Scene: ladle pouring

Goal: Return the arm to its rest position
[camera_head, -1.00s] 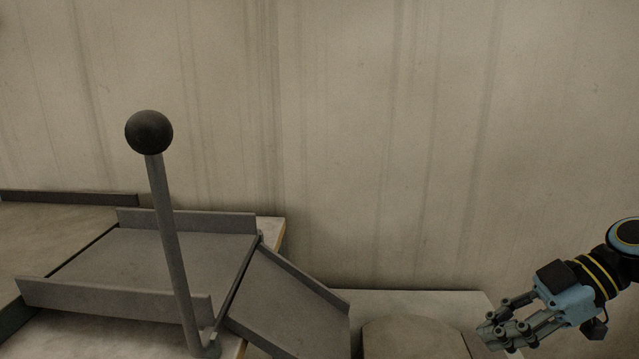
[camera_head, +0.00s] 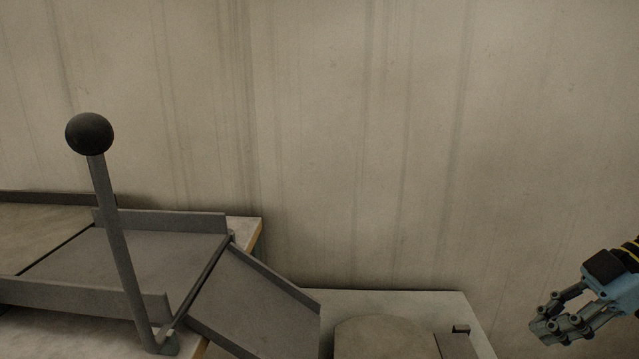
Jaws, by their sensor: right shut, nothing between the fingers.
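My right gripper (camera_head: 545,328) is at the lower right edge of the head view, pointing left and down. Its grey fingers are shut with nothing between them. It is apart from the lever and the chute. Most of my right arm is cut off by the picture's right edge. My left gripper is not in view.
A lever (camera_head: 118,240) with a black ball knob (camera_head: 89,133) stands at the left, leaning slightly. Behind it is a grey tray (camera_head: 140,262), with a sloping chute (camera_head: 258,305) to its right. A round-topped object (camera_head: 385,338) stands on a pale table (camera_head: 440,305). A wall closes the back.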

